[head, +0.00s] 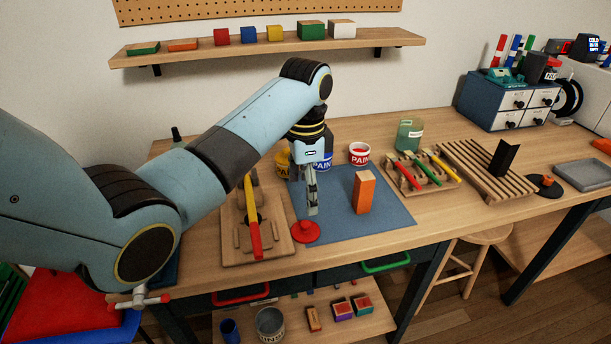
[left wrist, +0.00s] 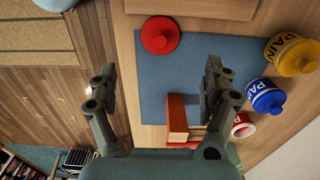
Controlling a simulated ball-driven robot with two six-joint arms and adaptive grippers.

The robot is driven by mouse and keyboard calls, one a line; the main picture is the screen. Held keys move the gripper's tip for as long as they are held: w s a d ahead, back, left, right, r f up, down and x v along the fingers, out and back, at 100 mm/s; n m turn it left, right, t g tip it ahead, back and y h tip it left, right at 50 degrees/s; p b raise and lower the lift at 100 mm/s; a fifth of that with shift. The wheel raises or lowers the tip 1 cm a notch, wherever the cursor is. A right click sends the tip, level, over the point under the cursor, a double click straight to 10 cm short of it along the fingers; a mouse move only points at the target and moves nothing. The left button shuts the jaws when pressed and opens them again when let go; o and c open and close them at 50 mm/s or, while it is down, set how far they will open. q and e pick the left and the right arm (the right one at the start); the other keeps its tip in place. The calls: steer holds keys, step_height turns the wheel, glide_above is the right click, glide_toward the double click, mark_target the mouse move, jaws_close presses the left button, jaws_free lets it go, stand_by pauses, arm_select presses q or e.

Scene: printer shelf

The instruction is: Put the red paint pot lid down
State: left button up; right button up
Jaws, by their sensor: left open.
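The red paint pot lid (head: 306,233) lies knob up on the wooden table at the front left corner of the blue mat (head: 390,212). In the left wrist view the lid (left wrist: 160,35) overlaps the mat's corner. My left gripper (head: 313,207) points down above the mat, just behind the lid. In the left wrist view its two fingers (left wrist: 155,85) stand apart with nothing between them; the lid is beyond the tips. The red paint pot (head: 359,153) stands behind the mat. My right gripper is not seen.
An orange block (head: 363,194) stands upright on the mat, right of my left gripper. Blue (left wrist: 267,96) and yellow (left wrist: 291,54) paint pots stand behind the mat. A wooden board with a red-handled tool (head: 252,222) lies left of it. The mat's front right is clear.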

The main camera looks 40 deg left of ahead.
arm_select(q)
steer(key=shift+r, duration=1.45)
steer(key=s+d+f+n+t, duration=0.1)
steer(key=s+f+n, duration=0.25)
steer(key=s, duration=0.85)
steer(key=s+d+r+n+t, duration=0.1)
steer(key=s+r+n, duration=0.15)
steer(key=s, duration=0.45)
steer(key=s+d+r+n+t, duration=0.1)
steer(key=s+r+t, duration=0.15)
steer(key=s, duration=0.45)
step_height(320, 180, down, 32)
steer(key=s+a+g+y+b, duration=0.1)
steer(key=a+g+b, duration=0.1)
steer(key=b, duration=0.6)
steer(key=s+f+b, duration=0.3)
steer(key=s+f, duration=0.7)
steer(key=f, duration=0.2)
steer(key=s+a+f+g+b, duration=0.1)
steer(key=s+f+b, duration=0.3)
steer(key=s+f, duration=0.5)
step_height(320, 180, down, 5)
steer(key=shift+s+a+r+n+b, duration=0.15)
steer(key=shift+s+r+n+b, duration=0.05)
steer(key=shift+s+n+b, duration=0.15)
